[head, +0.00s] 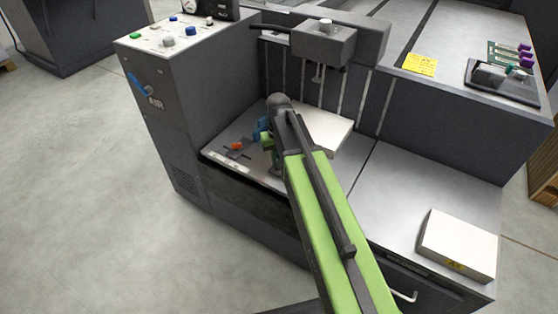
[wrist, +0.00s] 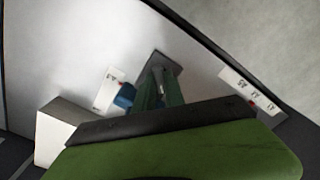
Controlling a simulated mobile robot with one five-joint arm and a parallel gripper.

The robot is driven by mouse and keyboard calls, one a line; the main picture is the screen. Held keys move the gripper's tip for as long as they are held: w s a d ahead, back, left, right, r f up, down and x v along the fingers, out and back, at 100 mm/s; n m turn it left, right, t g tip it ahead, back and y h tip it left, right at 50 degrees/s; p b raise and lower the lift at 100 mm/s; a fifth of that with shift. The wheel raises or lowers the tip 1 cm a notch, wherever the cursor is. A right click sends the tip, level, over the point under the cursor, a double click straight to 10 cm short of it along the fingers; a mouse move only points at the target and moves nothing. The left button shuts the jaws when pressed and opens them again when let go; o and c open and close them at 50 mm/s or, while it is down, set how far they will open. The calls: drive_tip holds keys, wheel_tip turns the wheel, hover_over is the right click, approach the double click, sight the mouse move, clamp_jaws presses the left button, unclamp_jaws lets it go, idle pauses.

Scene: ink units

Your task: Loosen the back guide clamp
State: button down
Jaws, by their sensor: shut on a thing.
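A blue clamp part (head: 263,127), which I take to be the back guide clamp, stands on the pale feed table in front of the paper stack, and it also shows in the wrist view (wrist: 125,96). My gripper (head: 268,148) reaches down right beside it. In the wrist view my green fingers (wrist: 161,90) are close together, over a dark grey plate (wrist: 170,66) on the table. The fingers are shut on the clamp, but the grip itself is mostly hidden by my own gripper and arm.
An orange-red knob (head: 237,146) sits left of my gripper. A white paper stack (head: 328,138) lies behind it, under the dark feeder head (head: 325,45). A control box (head: 170,42) rises at the left. A white block (head: 457,245) lies at the right; the table between is clear.

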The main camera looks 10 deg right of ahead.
sight(278, 163)
drive_tip(key=shift+s, duration=0.1)
drive_tip(key=c, duration=1.4)
unclamp_jaws()
wheel_tip(278, 163, up, 17)
drive_tip(key=p, duration=1.7)
drive_tip(key=shift+r, duration=0.15)
drive_tip(key=s, duration=1.2)
wheel_tip(278, 163, up, 13)
drive_tip(key=w+p, duration=0.1)
drive_tip(key=p, duration=1.2)
drive_tip(key=shift+a+p, duration=0.15)
drive_tip(key=shift+p, duration=0.15)
